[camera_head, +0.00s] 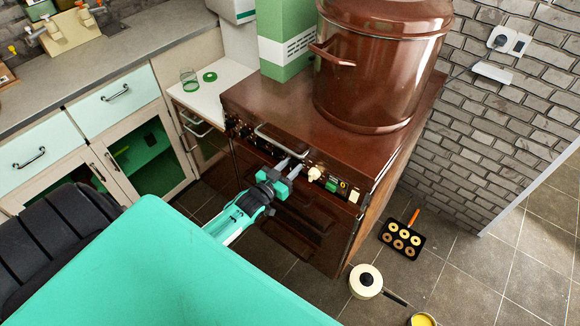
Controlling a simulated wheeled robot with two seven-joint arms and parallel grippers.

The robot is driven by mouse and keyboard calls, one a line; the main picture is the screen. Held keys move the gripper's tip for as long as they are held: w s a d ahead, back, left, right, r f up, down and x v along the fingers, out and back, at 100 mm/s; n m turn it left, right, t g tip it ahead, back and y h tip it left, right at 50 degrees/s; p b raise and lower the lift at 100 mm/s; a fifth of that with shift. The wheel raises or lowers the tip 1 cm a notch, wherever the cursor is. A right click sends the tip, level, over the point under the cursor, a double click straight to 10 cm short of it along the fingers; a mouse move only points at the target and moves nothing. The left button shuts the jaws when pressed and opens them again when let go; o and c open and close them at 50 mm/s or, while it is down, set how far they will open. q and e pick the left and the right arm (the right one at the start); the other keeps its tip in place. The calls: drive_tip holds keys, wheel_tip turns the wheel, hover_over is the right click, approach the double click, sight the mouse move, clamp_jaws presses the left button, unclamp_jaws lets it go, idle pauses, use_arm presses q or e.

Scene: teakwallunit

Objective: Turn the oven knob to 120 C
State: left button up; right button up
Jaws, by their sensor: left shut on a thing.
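The oven (300,222) is a brown cooker with a control panel along the top of its front. My left gripper (291,166) is at this panel, its two fingers reaching to the panel front, shut on a knob there. The knob is mostly hidden by the fingers, and its marking and setting cannot be read. A cream knob (316,173) shows just right of the fingers, with a green switch (331,186) beyond it. Several dark knobs sit on the panel's left part. My right gripper is not in view.
A metal rail (279,140) runs in front of the cooker top near the gripper. A big brown pot (380,70) stands on top. On the floor at right lie a muffin tray (402,239) and a lidded pan (366,281). Cabinets (130,140) stand at left.

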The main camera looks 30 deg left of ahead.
use_arm(q)
drive_tip(key=shift+f, duration=0.1)
idle(0.4)
drive_tip(key=o, duration=1)
drive_tip(key=s+a+b, duration=0.1)
drive_tip(key=s+b, duration=0.1)
drive_tip(key=s, duration=1.1)
drive_tip(key=shift+s, duration=0.4)
